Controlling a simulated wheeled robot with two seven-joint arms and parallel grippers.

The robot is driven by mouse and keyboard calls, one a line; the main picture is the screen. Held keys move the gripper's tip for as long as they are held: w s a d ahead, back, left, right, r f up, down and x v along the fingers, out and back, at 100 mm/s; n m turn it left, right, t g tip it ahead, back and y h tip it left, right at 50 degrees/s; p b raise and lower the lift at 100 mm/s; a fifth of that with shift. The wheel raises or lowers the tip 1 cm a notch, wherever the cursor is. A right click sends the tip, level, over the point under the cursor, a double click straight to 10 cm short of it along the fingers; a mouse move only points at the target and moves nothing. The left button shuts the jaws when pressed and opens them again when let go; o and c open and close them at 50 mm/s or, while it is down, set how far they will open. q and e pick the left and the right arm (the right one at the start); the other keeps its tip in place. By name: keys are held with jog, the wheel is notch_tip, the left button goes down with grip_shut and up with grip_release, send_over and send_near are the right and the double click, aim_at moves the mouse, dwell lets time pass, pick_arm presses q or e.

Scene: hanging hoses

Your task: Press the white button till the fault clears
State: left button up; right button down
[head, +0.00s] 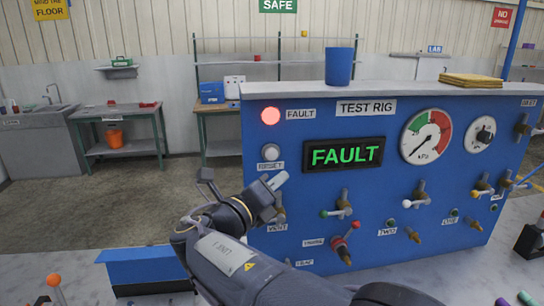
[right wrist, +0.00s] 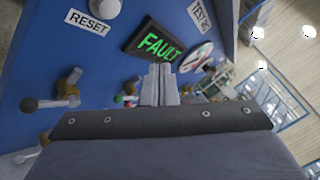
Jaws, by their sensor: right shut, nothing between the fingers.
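The white button (head: 270,152) sits above the RESET label on the blue test rig panel (head: 450,110). It also shows in the right wrist view at the top edge (right wrist: 105,8), partly cut off. The round fault lamp (head: 270,116) glows red. The display (head: 344,155) reads FAULT in green, and it also shows in the right wrist view (right wrist: 157,45). My right gripper (head: 277,181) is shut and empty, just below the button in the head view. Its closed fingers (right wrist: 159,70) appear apart from the button. My left gripper is not in view.
A pressure gauge (head: 426,137), a dial (head: 482,134) and several valve levers stick out from the panel. A blue cup (head: 339,67) and a folded yellow cloth (head: 470,80) lie on the rig's top. Floor is open at the left.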

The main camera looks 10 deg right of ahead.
aim_at(272, 154)
jog(key=shift+w+p, duration=1.2)
jog(key=shift+w, duration=3.1)
jog(key=shift+w+p, duration=0.4)
jog(key=shift+p, duration=0.35)
